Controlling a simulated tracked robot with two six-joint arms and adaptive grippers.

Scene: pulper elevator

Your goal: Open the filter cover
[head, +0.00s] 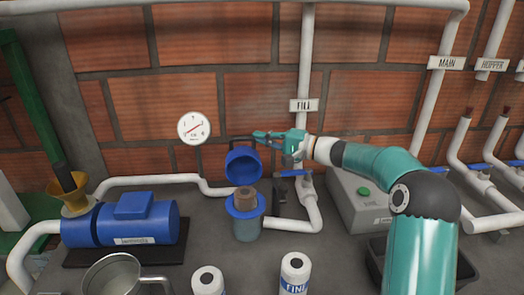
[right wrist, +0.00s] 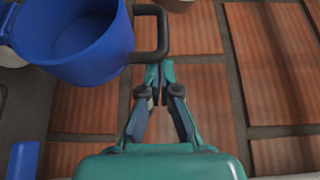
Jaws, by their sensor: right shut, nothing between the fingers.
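The blue filter cover (head: 243,164) is up off its housing and tilted, with its hollow underside facing forward. The filter housing (head: 246,228) below it has a blue rim and stands uncovered, with a brown filter (head: 245,197) showing in it. My right gripper (head: 258,137) is shut and empty beside the cover's dark handle (head: 236,141). In the right wrist view the cover (right wrist: 85,40) is at upper left. Its handle (right wrist: 162,35) is just beyond my closed fingertips (right wrist: 155,72); I cannot tell whether they touch. My left gripper is not in view.
A blue pump (head: 140,222) with a brass funnel stands at left. A metal jug (head: 115,275) and white bottles (head: 295,270) are in front. A valve with a blue handle (head: 291,172) is right of the cover. A grey box with a green button (head: 362,191) stands under my right arm.

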